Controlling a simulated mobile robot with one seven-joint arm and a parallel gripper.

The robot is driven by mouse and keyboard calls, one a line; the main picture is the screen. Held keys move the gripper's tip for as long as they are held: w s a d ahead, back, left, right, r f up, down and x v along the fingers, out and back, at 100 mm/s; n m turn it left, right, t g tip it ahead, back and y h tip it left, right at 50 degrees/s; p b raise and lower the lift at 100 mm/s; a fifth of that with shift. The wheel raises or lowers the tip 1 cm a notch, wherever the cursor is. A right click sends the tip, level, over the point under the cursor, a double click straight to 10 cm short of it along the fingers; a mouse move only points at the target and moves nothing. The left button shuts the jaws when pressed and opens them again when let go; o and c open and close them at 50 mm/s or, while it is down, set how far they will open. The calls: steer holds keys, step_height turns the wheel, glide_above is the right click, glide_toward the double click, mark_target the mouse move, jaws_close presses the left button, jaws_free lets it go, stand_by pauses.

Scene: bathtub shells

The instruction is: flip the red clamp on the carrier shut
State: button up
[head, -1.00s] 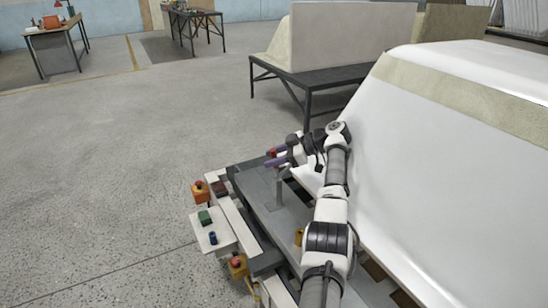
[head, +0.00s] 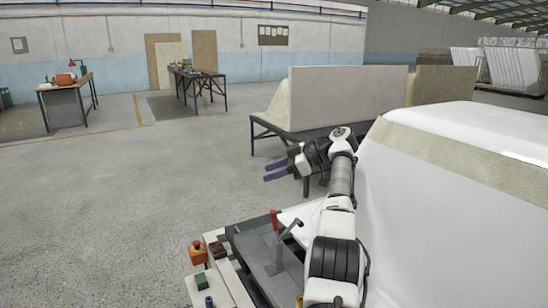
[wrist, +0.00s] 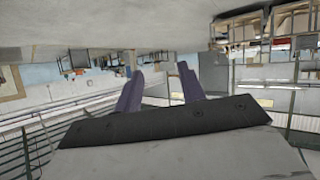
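The red clamp (head: 275,220) is at the far end of the grey carrier (head: 250,245), beside the white bathtub shell. Its red handle stands about upright. A bent grey lever (head: 287,236) stands just right of it; I cannot tell whether the clamp presses on the shell's rim. My gripper (head: 269,171) is raised above and beyond the clamp, with its purple fingers pointing left. The wrist view shows the two fingers (wrist: 159,82) apart with nothing between them. The gripper is clear of the handle.
The large white tub shell (head: 450,210) fills the right side, close to my arm. Orange button box (head: 198,254) and green block (head: 201,281) are on the carrier's left edge. A dark stand (head: 268,125) with a beige shell is behind. Floor at left is clear.

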steer(key=shift+r+p, duration=0.85)
steer(key=shift+r, duration=1.05)
